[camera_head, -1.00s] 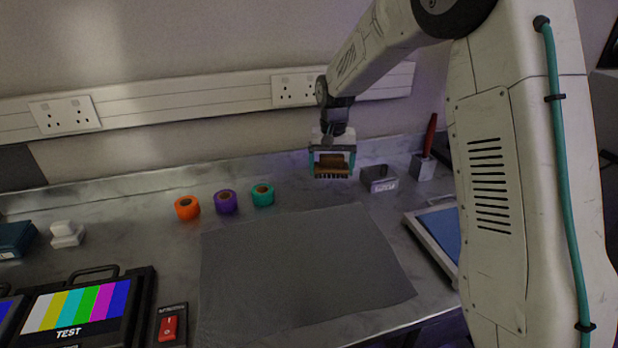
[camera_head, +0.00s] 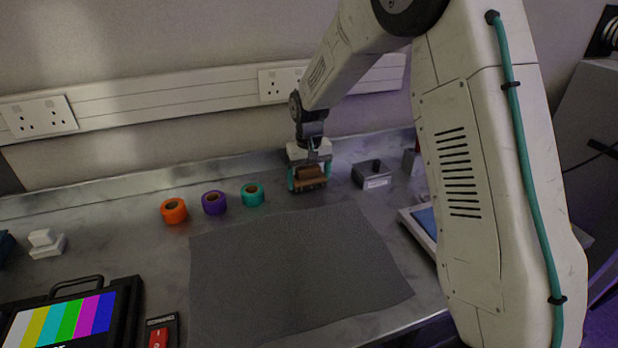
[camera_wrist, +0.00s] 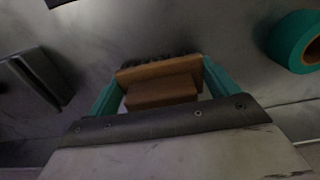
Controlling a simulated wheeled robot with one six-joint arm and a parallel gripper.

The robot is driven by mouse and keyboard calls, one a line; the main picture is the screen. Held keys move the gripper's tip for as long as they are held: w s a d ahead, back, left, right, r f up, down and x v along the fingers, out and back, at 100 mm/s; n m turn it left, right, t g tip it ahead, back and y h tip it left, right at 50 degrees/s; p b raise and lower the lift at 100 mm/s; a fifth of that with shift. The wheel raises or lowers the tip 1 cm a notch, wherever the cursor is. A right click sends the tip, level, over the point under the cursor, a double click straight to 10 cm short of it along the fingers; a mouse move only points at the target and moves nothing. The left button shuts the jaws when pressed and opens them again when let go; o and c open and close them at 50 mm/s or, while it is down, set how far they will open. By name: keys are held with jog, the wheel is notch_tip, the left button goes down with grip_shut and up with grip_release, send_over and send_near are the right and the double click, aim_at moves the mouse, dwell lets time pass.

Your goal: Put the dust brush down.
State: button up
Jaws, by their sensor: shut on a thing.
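The dust brush (camera_head: 311,184) has a brown wooden block and dark bristles. My gripper (camera_head: 308,179) is shut on its block, with a teal finger on each side. The brush is low over the metal bench, behind the grey mat, between the teal tape roll and a small grey box. I cannot tell whether the bristles touch the bench. In the wrist view the brush's wooden block (camera_wrist: 160,86) sits between the teal fingers, with the bristles partly hidden beyond it.
The grey mat (camera_head: 295,265) lies bare in front. Orange (camera_head: 174,211), purple (camera_head: 214,203) and teal (camera_head: 253,195) tape rolls stand to the left. The small grey box (camera_head: 371,175) is close on the right. A blue-topped tray (camera_head: 418,232) is partly behind my arm.

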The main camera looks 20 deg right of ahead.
jog(key=shift+f, duration=0.25)
jog(key=o, duration=0.9)
jog(key=shift+c, duration=0.2)
jog(key=shift+r, duration=0.1)
